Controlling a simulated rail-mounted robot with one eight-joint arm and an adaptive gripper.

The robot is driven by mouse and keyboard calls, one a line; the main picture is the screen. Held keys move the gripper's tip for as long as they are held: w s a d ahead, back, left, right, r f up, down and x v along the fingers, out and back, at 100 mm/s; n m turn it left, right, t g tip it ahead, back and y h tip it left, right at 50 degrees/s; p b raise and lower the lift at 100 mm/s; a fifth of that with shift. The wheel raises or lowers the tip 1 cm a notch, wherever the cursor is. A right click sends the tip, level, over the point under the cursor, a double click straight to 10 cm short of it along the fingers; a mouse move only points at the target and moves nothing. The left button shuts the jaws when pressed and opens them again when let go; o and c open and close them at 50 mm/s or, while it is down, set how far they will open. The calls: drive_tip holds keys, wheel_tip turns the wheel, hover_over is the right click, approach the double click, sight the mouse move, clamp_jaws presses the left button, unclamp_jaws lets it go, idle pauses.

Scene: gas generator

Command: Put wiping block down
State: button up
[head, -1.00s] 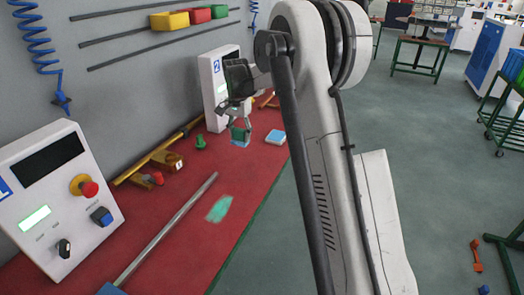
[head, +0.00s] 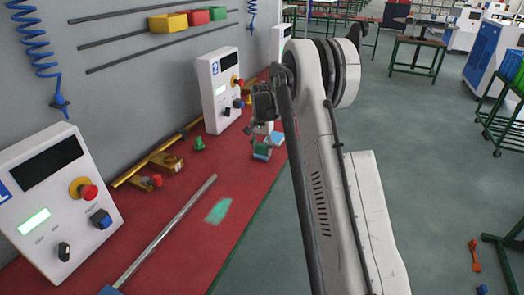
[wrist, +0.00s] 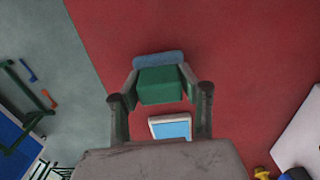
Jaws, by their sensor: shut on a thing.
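The wiping block is green with a blue underside. In the wrist view the block (wrist: 160,86) sits between the two fingers of my gripper (wrist: 161,98), which is shut on it. In the head view the block (head: 262,152) hangs below my gripper (head: 264,143), over the outer edge side of the red bench (head: 180,240). A small light-blue pad with a white rim (wrist: 171,128) lies on the bench close to the block; in the head view it is partly hidden behind the gripper. Whether the block touches anything is unclear.
A green smear (head: 218,210) marks the bench. A metal rod (head: 170,231), a small green knob piece (head: 199,144) and brass fittings (head: 165,162) lie left of the gripper. White control boxes (head: 215,88) stand along the wall. Grey floor (head: 420,170) is beyond the bench edge.

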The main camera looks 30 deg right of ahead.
drive_tip(key=shift+f, duration=0.25)
drive_tip(key=shift+f, duration=0.2)
drive_tip(key=o, duration=1.3)
drive_tip(key=shift+r, duration=0.1)
